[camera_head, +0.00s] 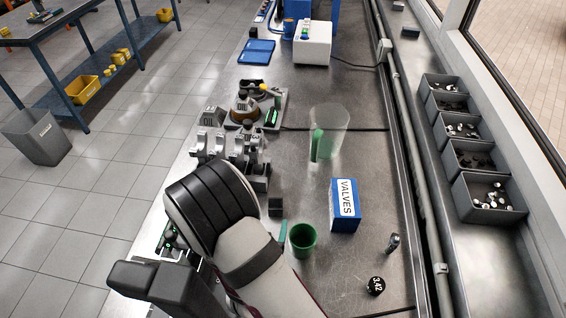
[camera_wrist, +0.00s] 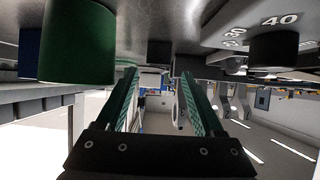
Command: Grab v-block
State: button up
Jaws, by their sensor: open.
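A small dark block (camera_head: 275,207), which may be the v-block, stands on the steel bench; I cannot make out a V groove. In the wrist view, where the scene appears upside down, a dark block (camera_wrist: 160,52) shows ahead, between the fingertips; it may be the same one. My gripper (camera_wrist: 158,82) is open, with green-lined fingers apart and nothing between them. In the head view my arm hides most of the gripper; a green strip beside the cup looks like a finger.
A green cup (camera_head: 302,240) stands close beside the gripper, and large in the wrist view (camera_wrist: 78,42). Metal engine parts (camera_head: 232,147) crowd the left edge.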

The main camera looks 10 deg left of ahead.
aim_at(274, 212)
jog(key=x, duration=0.8)
jog(key=shift+s+f, duration=0.15)
grip_shut()
